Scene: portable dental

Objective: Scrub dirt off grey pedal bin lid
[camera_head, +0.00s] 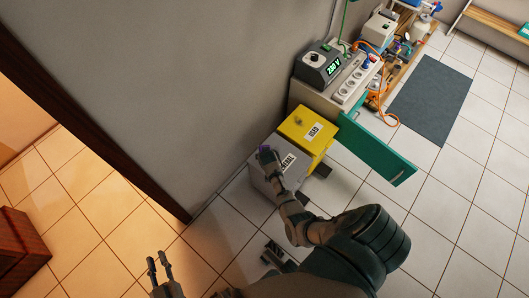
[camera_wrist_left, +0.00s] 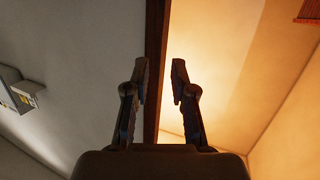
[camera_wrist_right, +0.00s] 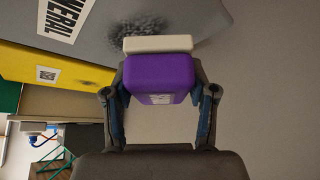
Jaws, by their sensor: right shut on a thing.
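The grey pedal bin (camera_head: 256,174) stands against the wall, its lid carrying a white label that partly reads GENERAL. In the right wrist view the grey lid (camera_wrist_right: 95,28) shows a dark speckled dirt patch (camera_wrist_right: 140,30). My right gripper (camera_wrist_right: 160,95) is shut on a purple sponge (camera_wrist_right: 160,75) with a whitish pad at its far end. The pad overlaps the lower edge of the dirt in the picture; I cannot tell whether it touches the lid. My left gripper (camera_head: 158,262) is open and empty, away from the bin, and also shows in the left wrist view (camera_wrist_left: 160,80).
A yellow bin (camera_head: 306,134) labelled USED stands beside the grey one, with a dark smudge on its lid. Behind it is a cabinet with a 230 V unit (camera_head: 322,66), sockets and an open green door (camera_head: 378,148).

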